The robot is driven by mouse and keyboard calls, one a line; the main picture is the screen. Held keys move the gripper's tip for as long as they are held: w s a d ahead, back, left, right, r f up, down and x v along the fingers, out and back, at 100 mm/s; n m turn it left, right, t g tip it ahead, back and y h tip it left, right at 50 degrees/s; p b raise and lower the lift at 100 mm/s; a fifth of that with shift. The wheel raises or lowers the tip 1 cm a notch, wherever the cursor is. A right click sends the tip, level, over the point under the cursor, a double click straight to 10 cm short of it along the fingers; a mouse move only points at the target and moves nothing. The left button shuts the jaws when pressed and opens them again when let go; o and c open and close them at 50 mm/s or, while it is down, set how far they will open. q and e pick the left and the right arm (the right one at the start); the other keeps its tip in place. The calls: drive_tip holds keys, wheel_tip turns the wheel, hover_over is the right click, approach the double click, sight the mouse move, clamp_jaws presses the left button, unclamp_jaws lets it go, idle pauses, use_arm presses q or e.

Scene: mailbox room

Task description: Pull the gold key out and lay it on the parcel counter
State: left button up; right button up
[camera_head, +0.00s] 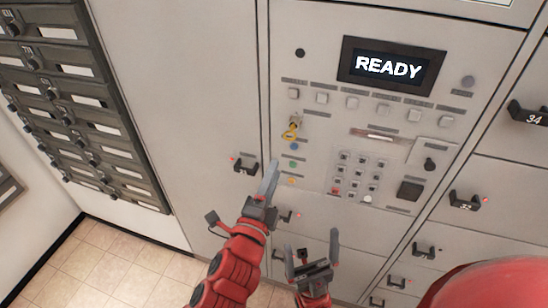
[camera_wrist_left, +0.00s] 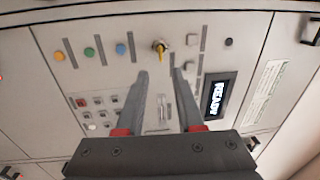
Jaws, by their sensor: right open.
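The gold key (camera_head: 290,131) is in a lock on the grey panel (camera_head: 330,225), below the left end of a row of square buttons. It also shows in the left wrist view (camera_wrist_left: 160,46), ahead of the fingers and between their lines. My left gripper (camera_head: 273,166) is below and left of the key in the head view, apart from it. In the left wrist view its fingers (camera_wrist_left: 160,74) are open with nothing between them. My right gripper (camera_head: 311,242) is open and empty, low in front of the panel. I cannot make out a parcel counter.
A lit screen (camera_head: 392,67) reads READY above the buttons. Blue, green and yellow buttons (camera_head: 293,163) sit under the key, with a keypad (camera_head: 358,178) to the right. Locker handles (camera_head: 466,200) jut out at right, and dark mailboxes (camera_head: 75,100) stand at left.

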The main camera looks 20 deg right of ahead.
sight(288, 140)
use_arm(q)
drive_tip(key=x, duration=1.1)
drive_tip(key=shift+w+d+r+b, duration=0.1)
drive_tip(key=shift+d+r+b, duration=0.05)
drive_tip(key=shift+d+b, duration=0.2)
clamp_jaws()
drive_tip(key=shift+a, duration=0.15)
drive_tip(key=v, duration=0.7)
drive_tip(key=shift+r, duration=0.3)
idle(1.2)
idle(0.5)
